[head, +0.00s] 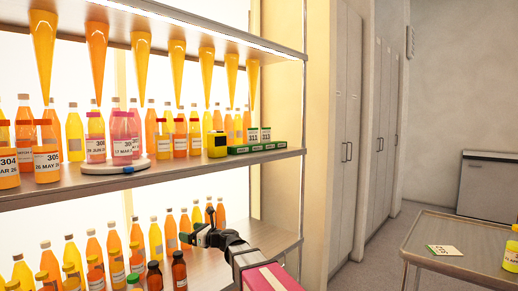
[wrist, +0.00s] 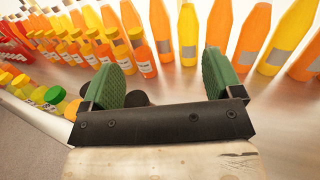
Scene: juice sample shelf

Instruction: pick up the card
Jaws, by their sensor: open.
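A small pale card (head: 444,250) with a green edge and dark print lies flat on the grey side table at the lower right of the head view. My gripper (head: 200,228) is over the lower shelf at the left, far from the card. In the wrist view my gripper (wrist: 160,66) shows two green pads spread wide, with nothing held between them. Bottles stand beyond the pads. The card is not visible in the wrist view.
The side table (head: 420,230) also carries a yellow bottle (head: 511,250) at its right edge. The upper shelf (head: 75,186) holds bottles, a round white stand (head: 115,168) and a green tray (head: 258,147). Rows of bottles crowd the lower shelf (head: 265,237). Floor shows between shelf and table.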

